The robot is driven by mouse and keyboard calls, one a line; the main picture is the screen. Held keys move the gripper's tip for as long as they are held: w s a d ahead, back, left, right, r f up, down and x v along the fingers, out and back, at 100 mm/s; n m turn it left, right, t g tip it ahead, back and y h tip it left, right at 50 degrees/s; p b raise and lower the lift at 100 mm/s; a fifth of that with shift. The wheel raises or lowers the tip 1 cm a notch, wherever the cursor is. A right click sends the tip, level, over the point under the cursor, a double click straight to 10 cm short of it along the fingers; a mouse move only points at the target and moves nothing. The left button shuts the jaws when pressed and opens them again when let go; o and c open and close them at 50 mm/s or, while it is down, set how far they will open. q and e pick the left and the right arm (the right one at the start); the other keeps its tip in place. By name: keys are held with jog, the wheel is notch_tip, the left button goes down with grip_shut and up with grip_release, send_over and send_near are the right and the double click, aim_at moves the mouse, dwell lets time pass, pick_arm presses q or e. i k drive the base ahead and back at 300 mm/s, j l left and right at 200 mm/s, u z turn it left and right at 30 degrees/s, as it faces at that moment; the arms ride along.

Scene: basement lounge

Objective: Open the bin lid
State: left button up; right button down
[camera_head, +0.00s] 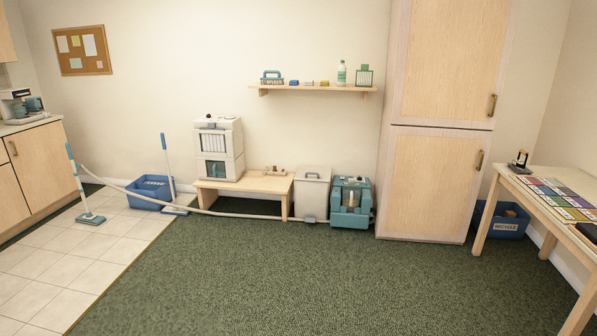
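A white pedal-type bin (311,195) stands on the floor against the far wall, between a low wooden bench and a teal machine. Its flat lid (313,174) looks closed. A small grey part, perhaps a pedal (309,219), shows at its front base. A blue recycling bin (502,218) sits under the table at the right; no lid shows on it. Neither of my grippers is in view.
The low bench (262,185) carries a white appliance (219,148). The teal machine (350,203) stands close at the bin's right, then a tall cabinet (433,185). A pale hose (240,215) runs along the floor by the bench. The green carpet (300,280) in front is clear.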

aim_at(307, 173)
jog(key=i, duration=2.15)
